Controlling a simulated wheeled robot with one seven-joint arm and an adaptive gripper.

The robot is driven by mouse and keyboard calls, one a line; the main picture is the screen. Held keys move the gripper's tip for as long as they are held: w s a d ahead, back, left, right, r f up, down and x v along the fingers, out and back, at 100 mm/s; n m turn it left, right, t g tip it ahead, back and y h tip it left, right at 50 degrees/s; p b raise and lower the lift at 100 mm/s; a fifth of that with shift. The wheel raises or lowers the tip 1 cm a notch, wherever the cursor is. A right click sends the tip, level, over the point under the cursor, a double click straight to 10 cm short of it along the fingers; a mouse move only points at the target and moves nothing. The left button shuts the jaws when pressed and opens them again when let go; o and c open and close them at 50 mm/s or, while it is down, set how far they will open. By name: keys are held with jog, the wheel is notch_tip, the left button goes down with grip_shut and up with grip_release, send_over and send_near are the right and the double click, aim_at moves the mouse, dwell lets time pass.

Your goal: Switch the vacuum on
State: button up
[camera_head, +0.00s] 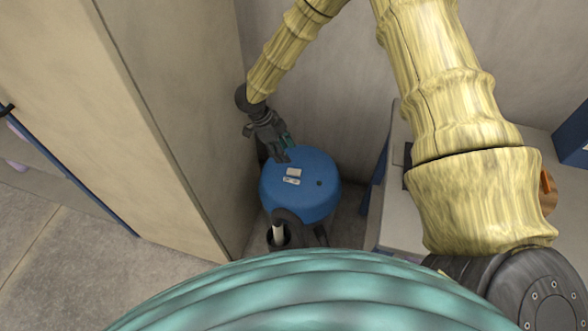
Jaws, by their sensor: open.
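The vacuum (328,175) is a round blue-topped canister on the floor in the corner, beside the beige panel. Two small pale plates (293,172) sit on its lid, left of the middle, and a small dark spot is to their right. I cannot tell which part is the switch or how it is set. A dark hose fitting with a pale tube (278,229) is at its front. My gripper (284,156) is open and empty, pointing down at the back left of the lid, close to the plates. I cannot tell whether it touches the lid.
A tall beige panel (165,130) stands left of the vacuum, with a grey wall (350,75) behind. A grey-topped table or cabinet (390,210) is close on the right, and a blue box (574,135) is at the far right. The vacuum's corner is narrow.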

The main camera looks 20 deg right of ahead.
aim_at(296, 172)
jog(key=shift+m, duration=0.3)
jog(key=x, duration=1)
jog(key=shift+w+a+f+p, duration=0.1)
jog(key=shift+a+f+p, duration=0.05)
jog(key=shift+a+p, duration=0.15)
